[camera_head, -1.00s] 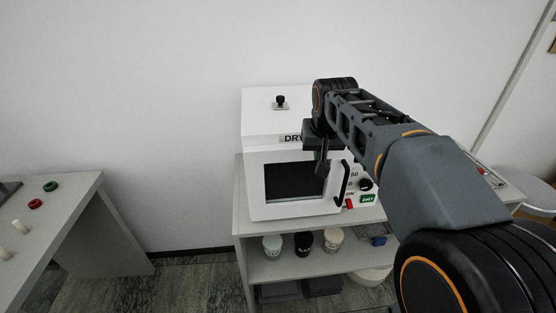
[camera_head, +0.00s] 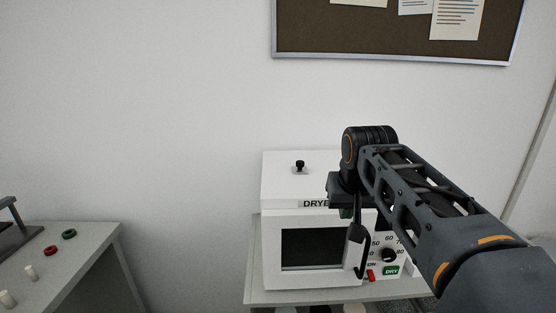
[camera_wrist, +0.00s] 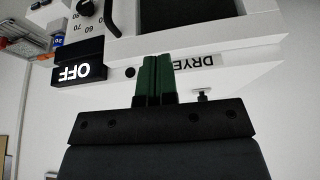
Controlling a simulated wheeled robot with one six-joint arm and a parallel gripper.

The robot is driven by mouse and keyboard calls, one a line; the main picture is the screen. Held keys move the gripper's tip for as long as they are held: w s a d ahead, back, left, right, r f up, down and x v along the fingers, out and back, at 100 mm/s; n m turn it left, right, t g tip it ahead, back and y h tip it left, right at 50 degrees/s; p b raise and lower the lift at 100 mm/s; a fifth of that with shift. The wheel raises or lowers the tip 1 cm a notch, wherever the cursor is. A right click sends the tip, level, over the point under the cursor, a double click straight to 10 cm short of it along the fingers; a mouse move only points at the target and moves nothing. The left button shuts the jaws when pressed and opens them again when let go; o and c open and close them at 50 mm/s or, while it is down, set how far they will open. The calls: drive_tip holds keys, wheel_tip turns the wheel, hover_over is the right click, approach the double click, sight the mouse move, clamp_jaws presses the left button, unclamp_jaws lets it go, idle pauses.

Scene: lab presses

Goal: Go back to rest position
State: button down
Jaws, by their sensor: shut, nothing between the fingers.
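My gripper (camera_wrist: 154,78) shows in the wrist view with its two green fingers together and nothing between them. In the head view my gripper (camera_head: 346,212) is partly hidden by my own wrist, in front of the upper right of the white dryer. The dryer (camera_head: 281,221) stands on a grey table, with a dark window and a black handle (camera_head: 361,250) on its front. The wrist view shows the dryer (camera_wrist: 235,58) upside down, close beyond the fingers. I cannot tell whether the fingers touch it.
The dryer's dial (camera_head: 388,256), red switch (camera_head: 371,276) and green DRY sign (camera_head: 391,270) are at its right. A black OFF label (camera_wrist: 75,72) shows in the wrist view. A grey table (camera_head: 85,240) with red and green rings stands left. A corkboard (camera_head: 350,35) hangs above; the wall between is clear.

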drive_tip(key=s+f, duration=0.6)
drive_tip(key=f, duration=0.3)
drive_tip(key=s+a+f+n, duration=0.1)
drive_tip(key=s+f, duration=0.5)
drive_tip(key=f, duration=0.3)
drive_tip(key=shift+s+a+f+g, duration=0.2)
drive_tip(key=shift+s+f+g, duration=0.05)
drive_tip(key=shift+s+g, duration=0.15)
drive_tip(key=shift+w, duration=0.1)
